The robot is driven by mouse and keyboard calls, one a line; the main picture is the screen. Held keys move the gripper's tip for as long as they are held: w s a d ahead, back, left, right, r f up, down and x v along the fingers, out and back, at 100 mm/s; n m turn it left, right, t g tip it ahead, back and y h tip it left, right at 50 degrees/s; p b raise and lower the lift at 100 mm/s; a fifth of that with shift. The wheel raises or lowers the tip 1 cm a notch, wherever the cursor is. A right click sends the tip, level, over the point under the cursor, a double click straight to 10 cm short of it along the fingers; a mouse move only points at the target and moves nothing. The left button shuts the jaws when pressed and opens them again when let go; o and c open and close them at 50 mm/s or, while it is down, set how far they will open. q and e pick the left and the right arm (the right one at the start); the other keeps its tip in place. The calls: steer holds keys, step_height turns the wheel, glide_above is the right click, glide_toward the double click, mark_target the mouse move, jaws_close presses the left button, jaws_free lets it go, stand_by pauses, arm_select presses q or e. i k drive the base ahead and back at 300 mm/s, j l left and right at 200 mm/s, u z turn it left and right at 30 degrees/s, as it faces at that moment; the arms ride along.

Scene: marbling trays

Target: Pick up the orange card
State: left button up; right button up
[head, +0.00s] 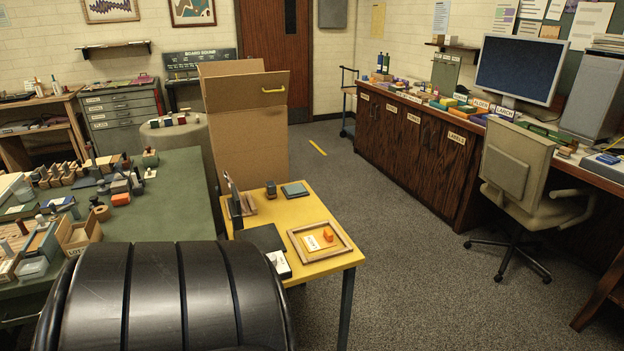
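I cannot make out a clear orange card. A small orange object (328,235) lies in a shallow wood-framed tray (293,236) on the small yellow table (341,262); it looks more like a block than a card. Beside it in the tray is a pale card with a printed label (312,243). Neither of my grippers is in view.
A black ribbed curved surface (160,295) fills the bottom left foreground. A green table (175,209) with stamps and boxes stands left, a tall cardboard box (246,135) behind. A beige chair (512,170) stands before the right-hand counter. The carpet between is clear.

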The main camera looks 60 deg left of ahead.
mark_target(322, 240)
steer(key=k+u, duration=0.1)
steer(key=u, duration=0.85)
steer(key=k+j+u, duration=0.15)
steer(key=u, duration=0.8)
steer(key=k+j, duration=0.05)
steer(key=j, duration=0.05)
